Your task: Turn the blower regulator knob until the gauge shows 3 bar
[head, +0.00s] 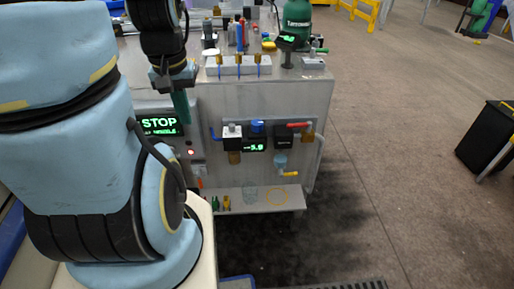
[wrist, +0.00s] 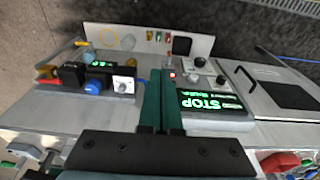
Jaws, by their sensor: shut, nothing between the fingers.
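A blue knob (head: 257,127) sits on the front panel, directly above a small black gauge with a green digital readout (head: 255,146). The readout looks like 5.9 or 5.0, too small to be sure. In the wrist view, which is upside down, the blue knob (wrist: 93,87) and the lit gauge (wrist: 101,65) are left of my fingers. My gripper (head: 183,108) has dark green fingers pressed together and empty. It points down in front of the panel near the STOP display, left of the knob and apart from it. It also shows in the wrist view (wrist: 163,75).
The STOP display (head: 160,124) is close beside my fingers. A white-topped unit (head: 232,131) is left of the knob and a red-handled valve (head: 293,126) right of it. A shelf (head: 285,200) juts out below. Tools and a green bottle (head: 297,18) stand on top.

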